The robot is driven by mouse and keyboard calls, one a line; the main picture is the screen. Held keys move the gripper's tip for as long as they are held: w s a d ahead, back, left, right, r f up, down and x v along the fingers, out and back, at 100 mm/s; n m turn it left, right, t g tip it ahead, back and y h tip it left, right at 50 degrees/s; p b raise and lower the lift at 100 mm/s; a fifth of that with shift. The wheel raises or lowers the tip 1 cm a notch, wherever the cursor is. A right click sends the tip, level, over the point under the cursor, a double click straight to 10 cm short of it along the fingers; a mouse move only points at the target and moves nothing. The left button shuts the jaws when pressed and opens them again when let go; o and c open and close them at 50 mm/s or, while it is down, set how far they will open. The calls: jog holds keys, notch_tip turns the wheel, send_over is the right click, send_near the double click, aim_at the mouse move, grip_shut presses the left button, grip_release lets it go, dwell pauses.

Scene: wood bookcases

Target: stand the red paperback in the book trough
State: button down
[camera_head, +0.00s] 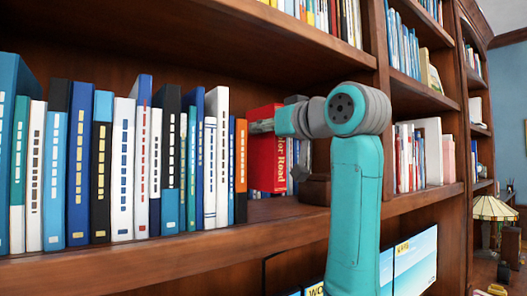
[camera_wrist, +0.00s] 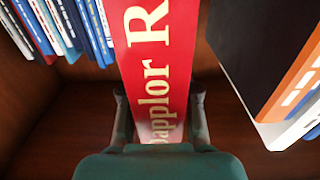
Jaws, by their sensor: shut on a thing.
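The red paperback (camera_head: 268,165) is upright in the bookcase in the head view, with pale lettering on its spine. My gripper (camera_head: 262,126) reaches in from the right and meets the book near its top. In the wrist view, the red paperback (camera_wrist: 152,70) lies between the two fingers of my gripper (camera_wrist: 158,105), one finger against each side. The gripper is shut on it. Whether the book's lower edge rests on the shelf is hard to tell.
A row of books (camera_head: 125,165) with white, blue and orange spines fills the shelf (camera_head: 160,255) to the left. In the wrist view, books stand left (camera_wrist: 60,25) and right (camera_wrist: 270,60) of the paperback, with gaps between. A wooden upright (camera_head: 378,60) is behind my arm.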

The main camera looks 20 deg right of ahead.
aim_at(262, 152)
jog(key=shift+a+f, duration=0.15)
jog(key=shift+f, duration=1)
jog(key=shift+a+f, duration=0.15)
jog(key=shift+f, duration=1.15)
jog(key=c, duration=0.8)
grip_release()
jog(key=shift+w, duration=0.1)
jog(key=shift+c, duration=0.2)
